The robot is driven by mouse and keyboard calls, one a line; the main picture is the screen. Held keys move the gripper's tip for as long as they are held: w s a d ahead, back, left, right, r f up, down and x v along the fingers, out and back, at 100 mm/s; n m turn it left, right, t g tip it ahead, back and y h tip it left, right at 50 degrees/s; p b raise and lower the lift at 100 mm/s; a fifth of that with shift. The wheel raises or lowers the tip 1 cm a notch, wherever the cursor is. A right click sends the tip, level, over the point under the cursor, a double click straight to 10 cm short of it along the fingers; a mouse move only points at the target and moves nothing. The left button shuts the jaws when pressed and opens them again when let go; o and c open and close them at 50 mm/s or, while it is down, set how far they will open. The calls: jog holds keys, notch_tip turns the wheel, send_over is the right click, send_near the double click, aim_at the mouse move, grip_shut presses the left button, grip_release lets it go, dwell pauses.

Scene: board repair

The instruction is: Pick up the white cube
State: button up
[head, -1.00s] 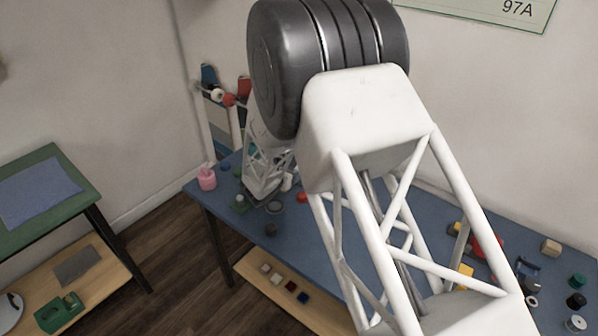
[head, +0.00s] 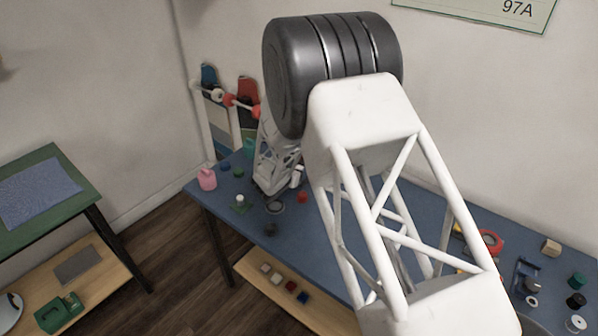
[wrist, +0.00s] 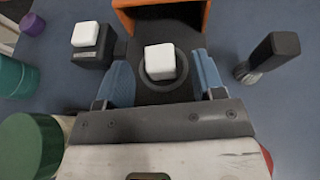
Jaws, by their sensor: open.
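In the wrist view, a white cube (wrist: 160,61) sits upright on a dark round base, between the two blue fingers of my gripper (wrist: 163,78). The fingers are apart, one on each side, with a gap to the cube on both sides. My gripper is open and empty. A second white block (wrist: 85,34), with rounded edges, rests on a black block to the left, outside the left finger. In the head view my arm hides part of the bench, and I cannot make out the fingers or the cube clearly there.
An orange-walled bin (wrist: 207,14) stands just beyond the cube. A black-headed object (wrist: 270,56) lies to the right; a teal container (wrist: 14,76) and green lid (wrist: 30,145) are at left. The blue bench (head: 330,262) holds several small items, with a pink pot (head: 207,180) at its left end.

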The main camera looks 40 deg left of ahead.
dwell(0.5)
jog(key=c, duration=1)
jog(key=shift+r, duration=0.15)
jog(key=shift+r, duration=1.35)
jog(key=shift+s+d+r, duration=0.15)
jog(key=shift+r, duration=0.2)
jog(key=s+d, duration=0.3)
jog(key=d, duration=0.1)
jog(key=s+d+r, duration=0.1)
jog(key=s+d, duration=0.2)
jog(key=d, duration=0.1)
jog(key=s+d, duration=0.3)
jog(key=s, duration=0.1)
jog(key=shift+s+d+r, duration=0.1)
jog(key=shift+d+r, duration=0.05)
jog(key=shift+d, duration=0.25)
